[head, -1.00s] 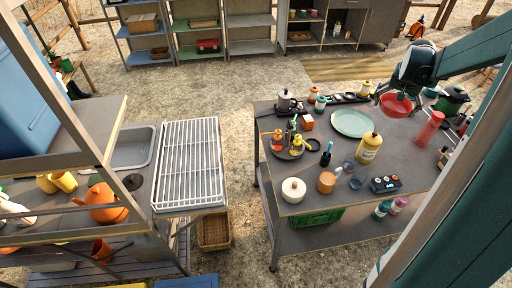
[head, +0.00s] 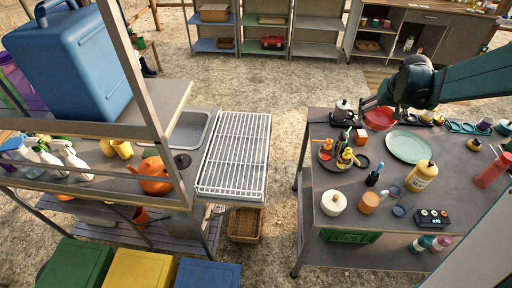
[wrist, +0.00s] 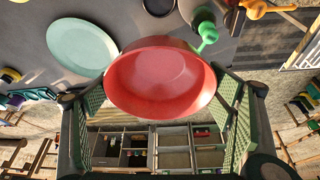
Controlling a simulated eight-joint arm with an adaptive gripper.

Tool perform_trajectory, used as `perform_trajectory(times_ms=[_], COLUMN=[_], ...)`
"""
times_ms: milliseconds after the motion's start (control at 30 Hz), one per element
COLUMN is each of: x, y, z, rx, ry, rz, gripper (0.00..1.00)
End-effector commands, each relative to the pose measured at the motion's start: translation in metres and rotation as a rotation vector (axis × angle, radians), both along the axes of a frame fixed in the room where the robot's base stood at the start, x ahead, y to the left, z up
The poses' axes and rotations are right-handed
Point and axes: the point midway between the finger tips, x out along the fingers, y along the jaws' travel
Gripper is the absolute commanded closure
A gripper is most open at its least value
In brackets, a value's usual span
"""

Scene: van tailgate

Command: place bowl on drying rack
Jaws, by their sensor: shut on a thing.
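The red bowl (head: 380,119) is in my gripper (head: 378,104) above the back part of the right table. In the wrist view the bowl (wrist: 158,78) sits between the two green-padded fingers of my gripper (wrist: 160,105), with its open side towards the camera. The fingers are at its left and right sides. The white wire drying rack (head: 232,155) is on the left counter beside the sink, across a gap from my gripper. Its top is bare.
A pale green plate (head: 409,146) lies on the right table (head: 330,237) beside the bowl. A yellow bottle (head: 421,177), a tray of small bottles (head: 340,157) and a white pot (head: 333,202) stand nearby. Open ground separates table and rack. A shelf frame (head: 135,70) rises left of the rack.

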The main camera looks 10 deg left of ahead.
Motion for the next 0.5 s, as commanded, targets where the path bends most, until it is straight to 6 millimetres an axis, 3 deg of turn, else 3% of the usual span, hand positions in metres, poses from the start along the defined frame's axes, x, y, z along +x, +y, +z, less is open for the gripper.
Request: perform_trajectory(times_ms=[100,500], x=[0.002,-0.005], y=[0.04,0.162], z=[0.001,0.0], rx=[0.001,0.0], ry=[0.0,0.0], rz=[0.079,0.341], gripper=[0.33,0.33])
